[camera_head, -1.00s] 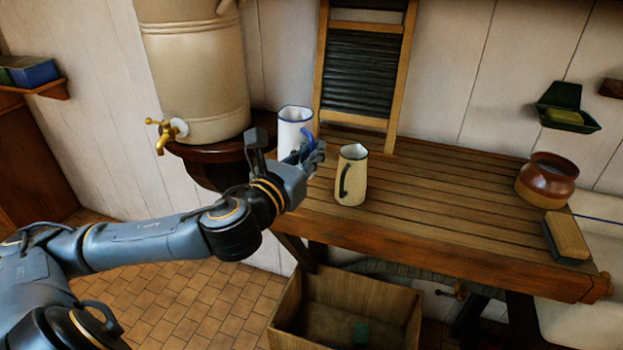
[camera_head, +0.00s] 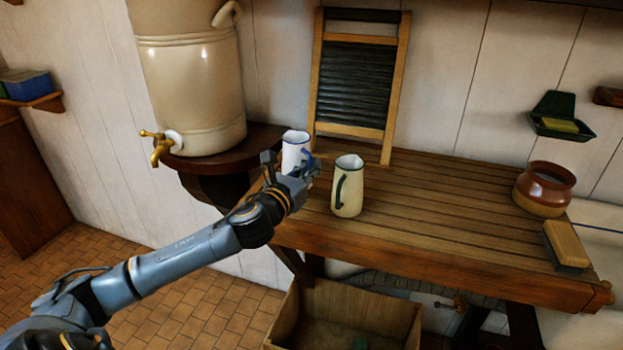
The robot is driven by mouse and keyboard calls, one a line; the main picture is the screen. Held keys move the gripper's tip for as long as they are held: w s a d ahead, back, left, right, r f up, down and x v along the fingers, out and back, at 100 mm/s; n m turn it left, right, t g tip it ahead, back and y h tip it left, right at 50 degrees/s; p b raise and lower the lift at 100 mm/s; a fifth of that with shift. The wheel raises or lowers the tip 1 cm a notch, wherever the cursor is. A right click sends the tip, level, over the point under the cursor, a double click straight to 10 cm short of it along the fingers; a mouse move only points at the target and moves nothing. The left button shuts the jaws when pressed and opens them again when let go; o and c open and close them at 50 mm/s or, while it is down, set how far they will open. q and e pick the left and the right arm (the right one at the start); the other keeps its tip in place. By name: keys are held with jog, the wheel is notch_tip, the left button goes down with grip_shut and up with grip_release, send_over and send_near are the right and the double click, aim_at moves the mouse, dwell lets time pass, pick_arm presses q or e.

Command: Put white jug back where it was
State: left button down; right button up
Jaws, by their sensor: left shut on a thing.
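The white jug (camera_head: 295,146) has a dark blue rim and a blue handle. It is upright at the left end of the slatted wooden table (camera_head: 430,210), in front of the washboard's left leg. My left gripper (camera_head: 289,172) is shut on the white jug from the front, and its fingers hide the jug's lower part. I cannot tell whether the jug's base touches the table. A cream jug (camera_head: 349,190) with a green handle stands just to the right of my left gripper. My right gripper is not in view.
A washboard (camera_head: 357,80) leans on the wall behind the jugs. A large cream urn (camera_head: 190,85) with a brass tap stands on a shelf at left. A brown pot (camera_head: 545,187) and a brush (camera_head: 566,244) are at the table's right. A wooden crate (camera_head: 390,318) is below.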

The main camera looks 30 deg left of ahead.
pick_arm(q)
jog(key=f, duration=0.3)
jog(key=shift+w+a+f, duration=0.1)
jog(key=shift+w+f, duration=0.1)
jog(key=shift+f, duration=0.15)
jog(key=c, duration=1.4)
grip_release()
jog(key=shift+f, duration=0.1)
jog(key=shift+c, duration=0.2)
